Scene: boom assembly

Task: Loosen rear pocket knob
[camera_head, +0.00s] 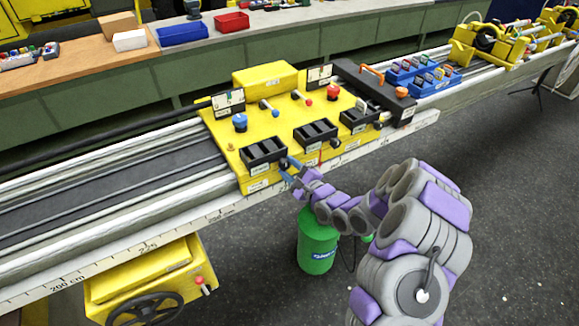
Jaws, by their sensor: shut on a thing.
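A yellow carriage (222,143) sits on the long rail. Along its near side are several black pockets. The left-most pocket (261,154) has a small dark knob (284,162) at its right front corner. My gripper (288,168) is at this knob, with its blue fingers shut on it; the fingers hide part of the knob. The middle pocket (316,133) has its own dark knob (335,144), and the right pocket (357,119) has another knob (378,126); both are free of my gripper. The pocket labels are too small to read.
A green cylinder (316,243) stands on the floor below my forearm. A yellow box with a handwheel (146,308) hangs under the rail at lower left. Blue trays (437,88) sit on the rail at right. The dark floor at right is clear.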

